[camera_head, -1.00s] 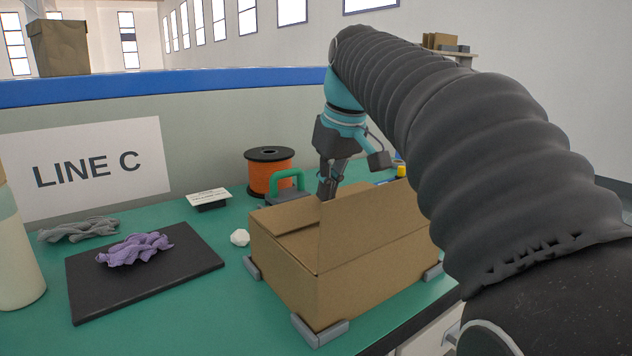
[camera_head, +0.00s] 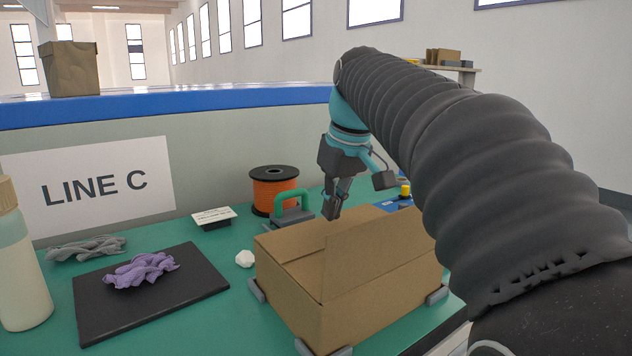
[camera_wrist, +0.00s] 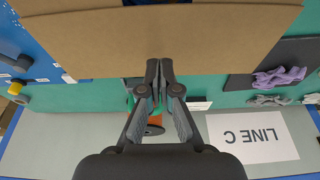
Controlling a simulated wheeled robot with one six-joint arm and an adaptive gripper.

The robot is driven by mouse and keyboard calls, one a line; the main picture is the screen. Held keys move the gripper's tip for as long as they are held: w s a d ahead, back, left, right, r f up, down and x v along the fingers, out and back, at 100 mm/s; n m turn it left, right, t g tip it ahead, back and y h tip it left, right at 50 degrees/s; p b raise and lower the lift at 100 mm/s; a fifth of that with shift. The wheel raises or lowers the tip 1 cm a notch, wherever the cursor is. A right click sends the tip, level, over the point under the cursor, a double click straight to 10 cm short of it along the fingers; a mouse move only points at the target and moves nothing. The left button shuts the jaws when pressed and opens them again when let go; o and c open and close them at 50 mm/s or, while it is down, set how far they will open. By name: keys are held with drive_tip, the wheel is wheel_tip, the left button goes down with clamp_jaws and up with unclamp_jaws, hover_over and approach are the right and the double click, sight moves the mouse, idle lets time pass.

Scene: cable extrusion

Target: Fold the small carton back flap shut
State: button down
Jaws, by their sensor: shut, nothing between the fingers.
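The small carton (camera_head: 330,312) stands on the green bench, open at the top. Its near flap (camera_head: 375,250) stands up and hides part of the inside. At the far side a flap (camera_head: 300,238) appears to lean inward, nearly flat; its exact angle is unclear. My gripper (camera_head: 333,212) is over the carton's far edge, pointing down. In the wrist view, its closed, empty fingertips (camera_wrist: 159,64) overlap the edge of a wide brown carton panel (camera_wrist: 150,40). Whether they touch it cannot be told.
Grey corner brackets surround the carton's base. Behind it are a green-handled tool (camera_head: 292,205) and an orange spool (camera_head: 272,190). A black mat (camera_head: 195,285) with a purple glove (camera_head: 143,270), a grey glove (camera_head: 85,249) and a bottle (camera_head: 22,275) are at left.

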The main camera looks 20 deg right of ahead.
sight(332, 227)
wheel_tip(332, 227, up, 3)
drive_tip(key=shift+f+p, duration=0.1)
drive_tip(key=shift+p, duration=0.5)
wheel_tip(332, 227, up, 4)
drive_tip(key=shift+r, duration=0.2)
idle(0.8)
